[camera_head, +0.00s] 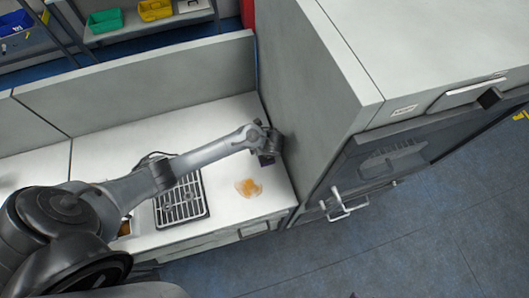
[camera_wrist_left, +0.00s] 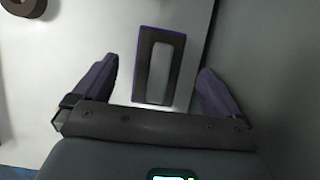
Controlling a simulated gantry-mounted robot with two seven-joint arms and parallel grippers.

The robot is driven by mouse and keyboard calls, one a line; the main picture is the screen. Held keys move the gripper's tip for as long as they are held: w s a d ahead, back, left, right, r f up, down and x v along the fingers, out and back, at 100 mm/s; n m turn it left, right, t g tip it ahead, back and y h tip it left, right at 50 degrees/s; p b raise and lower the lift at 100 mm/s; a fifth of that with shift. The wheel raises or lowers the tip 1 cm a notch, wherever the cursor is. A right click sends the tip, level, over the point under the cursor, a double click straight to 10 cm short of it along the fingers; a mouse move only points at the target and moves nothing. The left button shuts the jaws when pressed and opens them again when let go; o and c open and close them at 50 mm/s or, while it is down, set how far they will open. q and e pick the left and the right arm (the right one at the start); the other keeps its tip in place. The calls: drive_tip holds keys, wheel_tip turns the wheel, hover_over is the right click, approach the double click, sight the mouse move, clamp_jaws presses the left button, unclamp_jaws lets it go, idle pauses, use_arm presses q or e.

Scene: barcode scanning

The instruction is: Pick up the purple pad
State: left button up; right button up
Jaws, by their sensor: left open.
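The purple pad (camera_wrist_left: 146,63) shows in the left wrist view as an upright dark rectangle with purple edges and a pale, light middle. It lies on the white surface, between and partly beyond my left gripper's fingers. My left gripper (camera_wrist_left: 158,72) is open, with a finger on each side of the pad and a gap to each. In the head view my left gripper (camera_head: 268,160) is over the counter's right end, beside the tall cabinet. I cannot make out the pad there. My right gripper is in neither view.
A grey cabinet wall (camera_head: 305,85) stands close to the right of my left gripper. A black grate (camera_head: 181,200) and an orange patch (camera_head: 249,188) are on the white counter (camera_head: 225,120). A dark round object (camera_wrist_left: 24,7) shows at upper left in the wrist view.

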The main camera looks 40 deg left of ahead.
use_arm(q)
drive_tip(key=shift+x, duration=1.8)
drive_tip(key=shift+d, duration=0.1)
drive_tip(key=c, duration=1.2)
drive_tip(key=shift+o, duration=0.2)
drive_tip(key=shift+r, duration=0.1)
wheel_tip(320, 180, up, 18)
drive_tip(key=p, duration=0.4)
drive_tip(key=shift+p, duration=0.35)
drive_tip(key=shift+s, duration=0.1)
